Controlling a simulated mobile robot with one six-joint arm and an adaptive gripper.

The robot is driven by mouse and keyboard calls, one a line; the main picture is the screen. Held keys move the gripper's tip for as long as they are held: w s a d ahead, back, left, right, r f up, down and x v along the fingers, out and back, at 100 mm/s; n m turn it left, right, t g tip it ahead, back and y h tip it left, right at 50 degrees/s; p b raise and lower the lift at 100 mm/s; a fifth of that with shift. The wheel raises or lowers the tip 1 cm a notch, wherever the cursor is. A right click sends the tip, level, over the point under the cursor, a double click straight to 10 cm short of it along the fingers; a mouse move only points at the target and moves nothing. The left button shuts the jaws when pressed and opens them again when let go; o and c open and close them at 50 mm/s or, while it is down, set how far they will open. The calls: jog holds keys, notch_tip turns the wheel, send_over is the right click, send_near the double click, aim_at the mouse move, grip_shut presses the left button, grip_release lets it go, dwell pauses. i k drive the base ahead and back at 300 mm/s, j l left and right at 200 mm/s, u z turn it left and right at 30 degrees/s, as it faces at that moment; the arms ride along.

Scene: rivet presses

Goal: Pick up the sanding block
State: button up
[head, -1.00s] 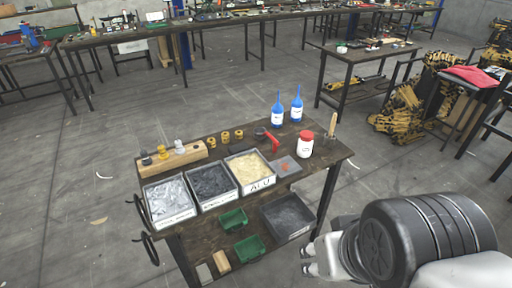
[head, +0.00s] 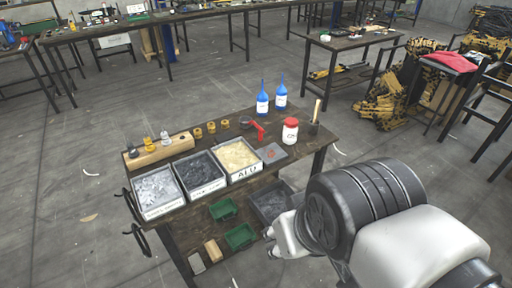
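On the lower shelf of the workbench, near its front left, lie a small tan block (head: 213,250) and a flat grey piece (head: 197,263) beside it. Either could be the sanding block; they are too small to tell, though the tan one looks more block-like. My gripper (head: 268,243) is at the right, beside the front of the bench, pointing left. Its two fingertips look apart, with nothing seen between them. My dark wrist hides part of the floor behind it. The tan block is left of the gripper and apart from it.
Two green bins (head: 239,237) and a dark tray (head: 270,203) share the lower shelf. The bench top (head: 318,143) above carries grey bins of parts (head: 157,190), blue bottles (head: 262,104) and a red-lidded jar (head: 290,131).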

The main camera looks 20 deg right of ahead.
aim_at(221, 139)
jog(key=i+l, duration=0.1)
jog(key=i, duration=0.6)
jog(key=i+l+u, duration=0.1)
jog(key=i, duration=0.6)
